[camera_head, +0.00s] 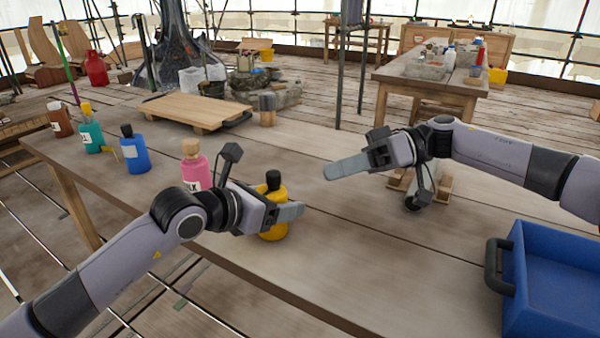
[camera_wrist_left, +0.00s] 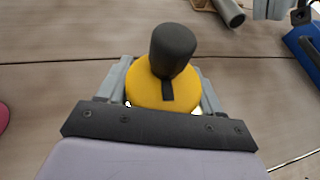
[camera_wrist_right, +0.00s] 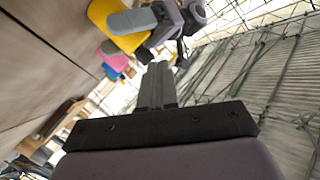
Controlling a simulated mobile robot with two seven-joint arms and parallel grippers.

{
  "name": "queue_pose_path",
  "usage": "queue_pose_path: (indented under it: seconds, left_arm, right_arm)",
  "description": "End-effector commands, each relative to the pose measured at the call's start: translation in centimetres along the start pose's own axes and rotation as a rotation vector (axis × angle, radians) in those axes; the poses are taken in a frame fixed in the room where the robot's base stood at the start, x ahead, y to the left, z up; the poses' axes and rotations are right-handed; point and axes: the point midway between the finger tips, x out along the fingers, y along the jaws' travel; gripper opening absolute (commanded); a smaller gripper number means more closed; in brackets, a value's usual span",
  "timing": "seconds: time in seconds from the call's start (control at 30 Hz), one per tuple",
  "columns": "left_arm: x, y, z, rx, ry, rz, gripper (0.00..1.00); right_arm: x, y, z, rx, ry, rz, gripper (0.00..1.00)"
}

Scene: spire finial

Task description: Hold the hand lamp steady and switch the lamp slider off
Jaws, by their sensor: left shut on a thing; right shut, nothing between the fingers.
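The hand lamp (camera_head: 274,229) looks to be the yellow rounded body with a black top, upright near the table's front edge. In the left wrist view the lamp (camera_wrist_left: 150,92) sits between the fingers, its black knob tilted in view. A small black strip (camera_wrist_left: 167,89), perhaps the slider, shows on its yellow top; its setting cannot be told. My left gripper (camera_head: 287,212) is shut on the lamp's body. My right gripper (camera_head: 330,172) is shut and empty, above the table to the right of the lamp and apart from it. The lamp also shows in the right wrist view (camera_wrist_right: 99,14).
A pink bottle (camera_head: 194,168), a blue bottle (camera_head: 134,153) and others stand left. A wooden board (camera_head: 195,108) lies behind. A grey cylinder (camera_head: 412,198) on wooden supports lies below my right arm. A blue crate (camera_head: 555,285) is at the right.

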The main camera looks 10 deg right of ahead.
Motion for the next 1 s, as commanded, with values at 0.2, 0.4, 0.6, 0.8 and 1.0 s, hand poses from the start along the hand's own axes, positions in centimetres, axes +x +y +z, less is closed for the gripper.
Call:
queue_pose_path:
  seconds: [0.2,0.4,0.6,0.8,1.0]
  left_arm:
    - [0.0,0.0,0.0,0.0,0.001,0.0,0.3]
    - [0.0,0.0,0.0,0.0,0.001,0.0,0.3]
    - [0.0,0.0,0.0,0.0,0.001,0.0,0.3]
    - [0.0,0.0,-0.1,0.0,0.001,0.0,0.3]
    - [0.0,0.0,-0.1,0.0,0.001,0.0,0.3]
  right_arm:
    - [-3.2,2.2,0.8,0.506,0.192,0.0,0.0]
    - [-5.4,3.8,1.3,0.835,0.325,-0.03,0.0]
    - [-6.4,4.5,1.6,0.968,0.381,-0.05,0.0]
    - [-6.5,4.5,1.6,0.978,0.385,-0.053,0.0]
    - [-6.3,4.5,1.5,0.976,0.383,-0.053,0.0]
